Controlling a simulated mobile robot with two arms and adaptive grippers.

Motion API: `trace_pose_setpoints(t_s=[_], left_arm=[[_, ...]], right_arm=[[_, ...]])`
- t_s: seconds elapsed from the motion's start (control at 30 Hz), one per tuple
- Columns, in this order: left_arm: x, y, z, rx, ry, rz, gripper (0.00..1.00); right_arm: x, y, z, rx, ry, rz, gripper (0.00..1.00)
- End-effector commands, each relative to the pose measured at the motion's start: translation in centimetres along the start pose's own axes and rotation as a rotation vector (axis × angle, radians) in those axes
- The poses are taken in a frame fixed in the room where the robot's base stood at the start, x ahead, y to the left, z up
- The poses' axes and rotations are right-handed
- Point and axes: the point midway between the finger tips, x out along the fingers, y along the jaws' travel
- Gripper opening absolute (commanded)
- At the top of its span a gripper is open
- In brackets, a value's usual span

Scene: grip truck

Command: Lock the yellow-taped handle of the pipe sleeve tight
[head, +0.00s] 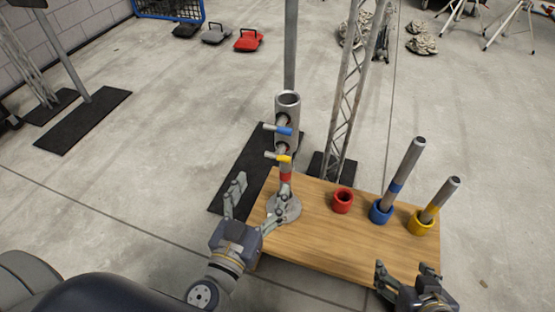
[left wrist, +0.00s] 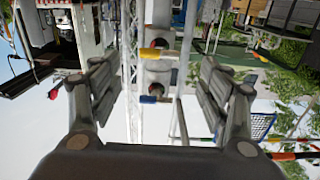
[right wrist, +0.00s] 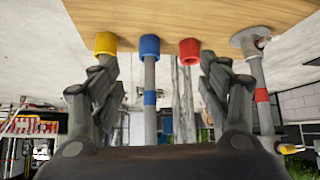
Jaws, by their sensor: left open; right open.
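The pipe sleeve (head: 286,108) is a grey upright tube on a post with a red band (head: 286,176) and a round base. Its yellow-taped handle (head: 278,157) sticks out to the left, below the blue-taped handle (head: 278,129). In the left wrist view, which is upside down, the yellow-taped handle (left wrist: 155,53) appears between the fingers, with the blue-taped handle (left wrist: 152,99) under it. My left gripper (head: 257,206) is open and empty, below and left of the yellow handle, apart from it. My right gripper (head: 404,270) is open and empty near the board's front right edge.
The wooden board (head: 320,250) carries a red cup (head: 342,200), a blue cup (head: 381,211) and a yellow cup (head: 420,222). Tilted grey poles stand in the blue and yellow cups. A lattice truss (head: 347,100) rises behind the board. The board's front is clear.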

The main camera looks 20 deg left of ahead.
Motion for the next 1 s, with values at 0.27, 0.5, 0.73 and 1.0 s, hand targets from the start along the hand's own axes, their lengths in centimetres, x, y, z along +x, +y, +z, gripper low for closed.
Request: trace_pose_setpoints(t_s=[0.27, 0.5, 0.73, 1.0], left_arm=[[2.0, 0.0, -0.2, 0.003, 0.0, 0.001, 0.7], [4.5, 0.0, -0.2, 0.003, 0.0, 0.001, 0.7], [7.6, 0.0, -0.3, 0.003, 0.001, 0.001, 0.7], [10.0, 0.0, 0.0, 0.002, -0.002, 0.001, 0.7]], right_arm=[[-1.6, 0.6, 4.5, 0.005, -0.214, 0.012, 0.7], [-4.0, 1.0, 8.7, 0.012, -0.416, 0.022, 0.7], [-5.2, 1.1, 9.1, 0.014, -0.465, 0.024, 0.7], [-5.5, 1.1, 8.7, 0.014, -0.464, 0.024, 0.7]])
